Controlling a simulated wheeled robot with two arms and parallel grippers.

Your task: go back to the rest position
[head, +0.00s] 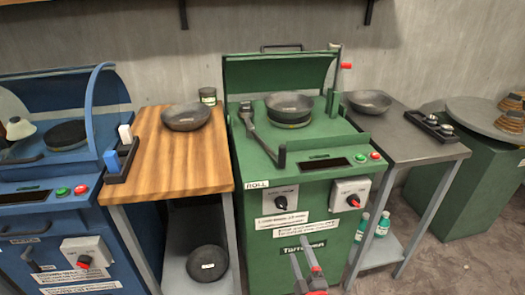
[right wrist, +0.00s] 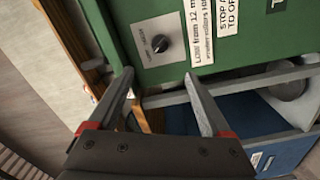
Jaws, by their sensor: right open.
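My right gripper (head: 301,246) is low at the bottom centre of the head view, in front of the green machine (head: 333,222). In the right wrist view it also shows (right wrist: 158,76), its two fingers wide apart with nothing between them. Beyond the fingertips are the machine's green front panel, with a black knob (right wrist: 160,43) and white labels. Whether the fingertips touch the machine cannot be told. My left gripper does not show in the head view. A dark bowl (head: 289,103) sits on the round holder on top of the green machine.
A dark bowl (head: 186,117) stands on the wooden table (head: 170,165) at left; another (head: 369,101) stands on the grey table (head: 420,150) at right. A dark round piece (head: 207,263) lies on the lower shelf. A blue machine (head: 50,205) is far left. Open floor shows at lower right.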

